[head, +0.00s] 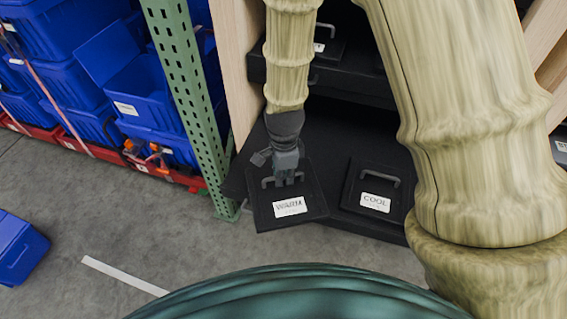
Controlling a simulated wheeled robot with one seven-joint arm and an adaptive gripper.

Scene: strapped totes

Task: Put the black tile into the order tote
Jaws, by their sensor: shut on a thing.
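My gripper (287,180) is shut on the handle of a black panel labelled WARM (312,198), at the front of the dark shelf unit. This panel sits slightly turned and looks nearer to me than the COOL panel on its right. I cannot tell whether it is a drawer front or a lid. A blue tote (20,248) stands on the floor at the left edge, partly cut off. I cannot tell whether it is the order tote.
The black COOL panel (378,190) with a handle is right of my gripper. A green perforated post (182,85) stands left of the unit. Strapped blue totes (65,45) are stacked on red bases behind it. Grey floor (110,225) with a white line is clear at the lower left.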

